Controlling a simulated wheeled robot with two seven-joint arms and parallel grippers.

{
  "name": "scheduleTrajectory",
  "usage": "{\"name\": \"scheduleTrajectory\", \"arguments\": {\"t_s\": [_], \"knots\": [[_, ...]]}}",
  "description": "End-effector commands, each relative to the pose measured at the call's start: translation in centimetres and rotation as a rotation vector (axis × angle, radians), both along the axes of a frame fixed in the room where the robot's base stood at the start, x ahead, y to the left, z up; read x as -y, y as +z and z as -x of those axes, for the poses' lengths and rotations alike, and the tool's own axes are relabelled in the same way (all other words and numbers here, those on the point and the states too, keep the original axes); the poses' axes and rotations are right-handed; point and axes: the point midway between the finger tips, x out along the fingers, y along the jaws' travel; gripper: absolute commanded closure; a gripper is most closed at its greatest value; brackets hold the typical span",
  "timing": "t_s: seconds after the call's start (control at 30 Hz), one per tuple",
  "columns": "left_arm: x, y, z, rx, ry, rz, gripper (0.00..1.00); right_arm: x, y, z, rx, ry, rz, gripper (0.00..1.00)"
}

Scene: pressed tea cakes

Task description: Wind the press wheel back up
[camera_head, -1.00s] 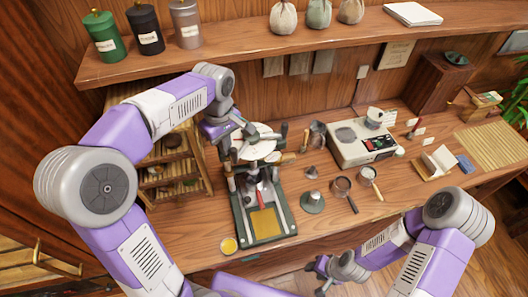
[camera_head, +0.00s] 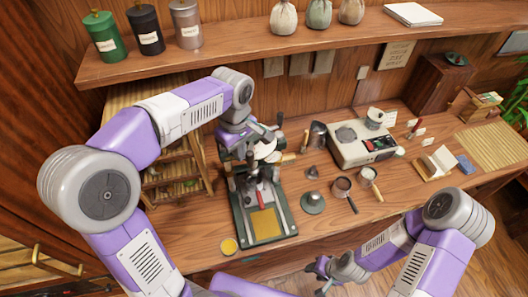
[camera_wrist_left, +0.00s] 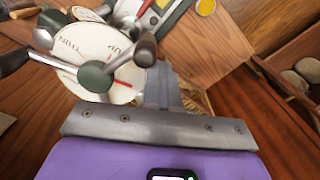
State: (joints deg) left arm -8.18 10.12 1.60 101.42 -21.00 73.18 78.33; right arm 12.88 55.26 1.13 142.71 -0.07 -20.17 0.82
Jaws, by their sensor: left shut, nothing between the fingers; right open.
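The press (camera_head: 262,222) stands on the bench, with a dark base, a yellow square pad and a red-marked part under the wheel. Its press wheel (camera_head: 264,148) has a white disc on top and dark knobbed handles. In the left wrist view the white disc (camera_wrist_left: 72,42) carries lettering and a red pointer, and the handles spread from a green hub (camera_wrist_left: 95,76). My left gripper (camera_wrist_left: 163,72) is shut and empty, close beside one handle; contact is unclear. In the head view my left wrist hides part of the wheel. My right gripper (camera_head: 320,277) is open and empty, low at the bench's front.
A slatted wooden rack (camera_head: 175,180) stands left of the press. A small yellow dish (camera_head: 228,246) lies at its front left. A shelf (camera_head: 270,42) runs above.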

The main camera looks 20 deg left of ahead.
Motion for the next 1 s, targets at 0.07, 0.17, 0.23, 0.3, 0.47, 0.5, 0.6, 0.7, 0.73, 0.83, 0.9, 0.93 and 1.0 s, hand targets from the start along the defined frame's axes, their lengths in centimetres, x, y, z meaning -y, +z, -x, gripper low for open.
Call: {"name": "scheduleTrajectory", "arguments": {"t_s": [0.07, 0.17, 0.23, 0.3, 0.47, 0.5, 0.6, 0.7, 0.73, 0.83, 0.9, 0.93, 1.0], "knots": [[0.9, 0.0, -0.1, 0.0, -0.005, 0.001, 1.0, 0.0, 0.1, 0.0, 0.0, 0.0, 0.0, 0.57], [1.8, 0.0, -0.2, -0.001, -0.006, 0.002, 1.0, 0.0, 0.3, 0.0, 0.0, 0.0, 0.0, 0.57], [2.3, 0.0, -0.2, 0.0, -0.004, 0.002, 1.0, 0.0, 0.4, 0.0, 0.0, 0.0, 0.0, 0.57], [2.5, 0.0, -0.3, 0.0, -0.003, 0.002, 1.0, 0.0, 0.4, 0.0, 0.0, 0.0, 0.0, 0.57], [2.5, 0.0, -0.3, 0.001, -0.002, 0.002, 1.0, 0.0, 0.3, 0.0, 0.0, 0.0, 0.0, 0.57], [2.5, 0.0, -0.3, 0.001, -0.002, 0.002, 1.0, 0.0, 0.3, 0.0, 0.0, 0.0, 0.0, 0.57], [2.6, 0.0, -0.3, 0.0, -0.002, 0.001, 1.0, 0.0, 0.4, 0.0, 0.0, 0.0, 0.0, 0.57], [2.8, 0.0, -0.4, 0.0, -0.003, 0.001, 1.0, 0.0, 0.5, 0.0, 0.0, 0.0, 0.0, 0.57], [3.0, 0.0, -0.5, 0.0, -0.004, 0.001, 1.0, 0.0, 0.5, 0.0, 0.0, 0.0, 0.0, 0.57], [3.7, 0.1, -0.8, 0.0, -0.004, 0.001, 1.0, 0.0, 0.8, 0.0, 0.0, 0.0, 0.0, 0.57], [4.3, 0.1, -1.1, 0.0, -0.005, 0.001, 1.0, 0.0, 1.0, 0.0, 0.0, 0.0, 0.0, 0.57], [4.5, 0.1, -1.2, 0.0, -0.005, 0.001, 1.0, 0.0, 1.1, 0.0, 0.0, 0.0, 0.0, 0.57], [5.1, 0.1, -1.4, 0.0, -0.005, 0.001, 1.0, 0.0, 1.3, 0.0, 0.0, 0.0, 0.0, 0.57]]}}
